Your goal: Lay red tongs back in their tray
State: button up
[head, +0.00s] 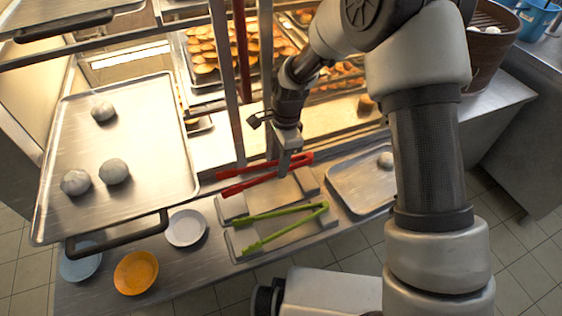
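The red tongs (245,184) lie or hang at the back edge of a small metal tray (262,201), tips to the left and joined end to the right. Part of them extends past the tray's back and left sides. My gripper (284,171) points down at the middle of the tongs and covers part of them. I cannot tell whether its fingers are closed on them, or whether the tongs touch the tray. The green tongs (318,208) lie on a second small tray (245,234) just in front.
A large tray (145,125) with several pale buns stands at left, its dark handle jutting forward. A white plate (185,228), an orange bowl (136,272) and a blue bowl (80,265) sit front left. Another metal tray (350,190) is right. Shelf posts (224,70) rise behind.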

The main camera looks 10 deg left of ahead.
jog(key=shift+f+b, duration=2.7)
jog(key=shift+f, duration=1.45)
jog(key=o, duration=0.6)
jog(key=shift+r, duration=0.1)
jog(key=r+p, duration=0.1)
jog(key=r, duration=0.4)
jog(key=d+r+p, duration=0.1)
jog(key=r, duration=0.5)
jog(key=w+r+p, duration=0.1)
jog(key=r+p, duration=0.1)
jog(key=r, duration=0.4)
jog(key=shift+d, duration=0.35)
jog(key=shift+s, duration=0.15)
